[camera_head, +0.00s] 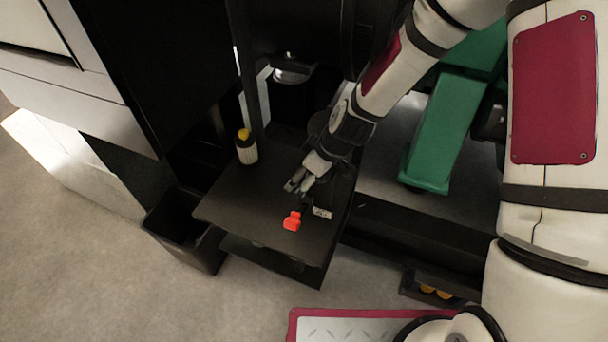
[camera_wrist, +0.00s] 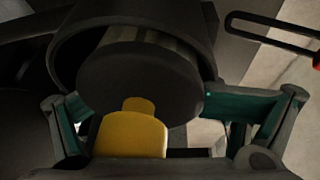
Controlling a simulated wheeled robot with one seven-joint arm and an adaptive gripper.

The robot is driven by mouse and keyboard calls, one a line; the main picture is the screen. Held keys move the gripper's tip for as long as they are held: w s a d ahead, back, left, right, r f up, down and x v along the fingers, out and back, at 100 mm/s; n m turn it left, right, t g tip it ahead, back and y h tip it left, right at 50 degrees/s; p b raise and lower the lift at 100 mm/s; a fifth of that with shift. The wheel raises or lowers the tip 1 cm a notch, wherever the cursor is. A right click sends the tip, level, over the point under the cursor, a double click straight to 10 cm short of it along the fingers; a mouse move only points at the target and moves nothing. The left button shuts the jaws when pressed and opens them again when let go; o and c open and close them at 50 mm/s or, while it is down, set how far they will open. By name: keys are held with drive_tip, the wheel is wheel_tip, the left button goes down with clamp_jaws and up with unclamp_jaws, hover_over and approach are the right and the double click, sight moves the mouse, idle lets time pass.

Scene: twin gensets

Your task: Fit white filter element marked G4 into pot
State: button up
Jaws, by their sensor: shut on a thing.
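In the wrist view my gripper (camera_wrist: 148,105) has its teal fingers on either side of a filter element (camera_wrist: 135,80), shut on it. The element shows a dark round end cap, a yellow tab in front and a strip of pale ribbed side behind. A dark round rim, which looks like the pot (camera_wrist: 68,55), curves around its far part; how deep the element sits is hidden. I see no G4 mark. In the head view my gripper (camera_head: 298,184) is above the dark shelf, and the held element cannot be made out.
A white cylinder with a yellow top (camera_head: 246,149) stands on the dark shelf (camera_head: 235,205), left of my gripper. A red-orange piece (camera_head: 292,221) and a small white label (camera_head: 322,213) are near the front. A black bin (camera_head: 180,230) stands left. A slotted bar (camera_wrist: 270,25) shows in the wrist view.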

drive_tip(key=o, duration=1.8)
drive_tip(key=f, duration=0.1)
drive_tip(key=d+f, duration=0.1)
drive_tip(key=f, duration=0.1)
drive_tip(key=shift+d+m, duration=0.3)
drive_tip(key=shift+d, duration=0.05)
drive_tip(key=shift+w+r, duration=0.25)
drive_tip(key=shift+r, duration=0.45)
drive_tip(key=v, duration=0.5)
drive_tip(key=a+v, duration=0.1)
drive_tip(key=v, duration=0.2)
drive_tip(key=shift+w+d+r, duration=0.1)
drive_tip(key=shift+w+r, duration=0.15)
drive_tip(key=shift+s+a+r+p, duration=0.3)
drive_tip(key=shift+s+r, duration=0.1)
drive_tip(key=shift+r, duration=0.1)
drive_tip(key=shift+d+r, duration=0.15)
drive_tip(key=shift+r, duration=0.1)
drive_tip(key=s+d+r+m+t+h, duration=0.1)
drive_tip(key=s+d+r+m, duration=0.3)
drive_tip(key=r, duration=0.4)
drive_tip(key=s+d+r+m+t+h, duration=0.1)
drive_tip(key=s+d+r+m, duration=0.3)
drive_tip(key=s+d+r, duration=0.3)
drive_tip(key=s+d+r+m+h, duration=0.2)
drive_tip(key=s+d+r, duration=0.4)
drive_tip(key=r, duration=0.4)
drive_tip(key=shift+d+m+t, duration=0.2)
drive_tip(key=shift+m+t, duration=0.2)
drive_tip(key=shift+m, duration=0.5)
